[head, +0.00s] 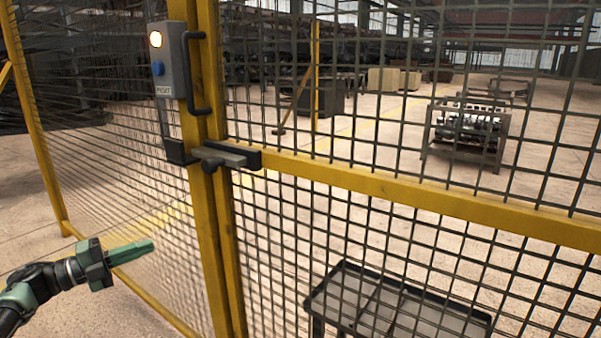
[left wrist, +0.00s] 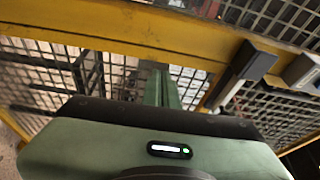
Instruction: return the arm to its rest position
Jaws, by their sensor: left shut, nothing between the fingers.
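My left gripper (head: 140,250) is at the lower left of the head view, shut and empty, its green fingers pointing right toward the yellow fence post. It looks apart from the fence. In the left wrist view the closed fingers (left wrist: 160,88) point away from the camera, with a yellow fence rail behind them. My right gripper is in neither view.
A yellow-framed mesh fence (head: 400,190) fills the view. Its post carries a grey box with a lit lamp and blue button (head: 170,62), a black handle (head: 197,75) and a latch (head: 225,157). Behind the mesh stand a dark tray table (head: 395,300) and a loaded rack (head: 468,130).

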